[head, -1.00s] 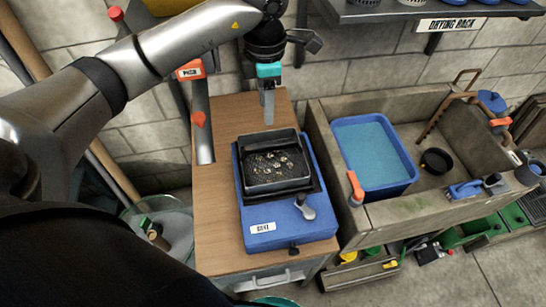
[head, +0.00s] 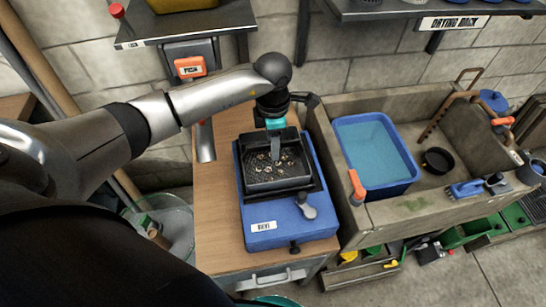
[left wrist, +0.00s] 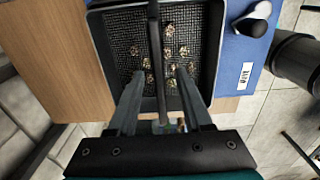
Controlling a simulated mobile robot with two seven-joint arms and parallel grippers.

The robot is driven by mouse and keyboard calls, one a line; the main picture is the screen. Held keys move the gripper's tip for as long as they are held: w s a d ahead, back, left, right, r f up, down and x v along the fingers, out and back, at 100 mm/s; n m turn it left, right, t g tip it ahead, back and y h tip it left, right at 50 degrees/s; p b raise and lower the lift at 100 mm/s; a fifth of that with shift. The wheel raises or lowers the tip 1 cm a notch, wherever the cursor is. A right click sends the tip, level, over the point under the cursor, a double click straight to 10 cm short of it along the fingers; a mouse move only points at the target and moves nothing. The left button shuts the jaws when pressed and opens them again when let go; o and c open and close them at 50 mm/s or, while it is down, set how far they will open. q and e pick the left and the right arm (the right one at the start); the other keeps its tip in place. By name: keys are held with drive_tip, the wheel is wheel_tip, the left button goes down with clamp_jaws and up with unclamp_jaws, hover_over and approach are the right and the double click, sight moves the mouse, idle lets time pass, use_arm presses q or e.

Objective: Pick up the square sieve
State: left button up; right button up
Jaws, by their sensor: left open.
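The square sieve (head: 277,184) is a dark square tray with a mesh floor and several small pale lumps in it. It sits on a blue device (head: 285,230) on the wooden-topped cabinet. In the left wrist view its mesh and rim (left wrist: 216,50) fill the upper middle, and a dark bar (left wrist: 155,45) crosses above the mesh. My left gripper (head: 276,154) is over the sieve, pointing down. Its jaws (left wrist: 159,72) are open, with one finger on each side of the bar. I cannot tell whether either finger touches it. My right gripper is not in view.
A stone sink (head: 460,190) stands close on the right, holding a blue water-filled tub (head: 412,180) and a small black bowl (head: 437,160). A shelf (head: 185,24) hangs behind my arm. Bare wood (head: 217,215) lies left of the blue device.

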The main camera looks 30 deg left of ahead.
use_arm(q)
clamp_jaws()
idle(0.4)
idle(1.0)
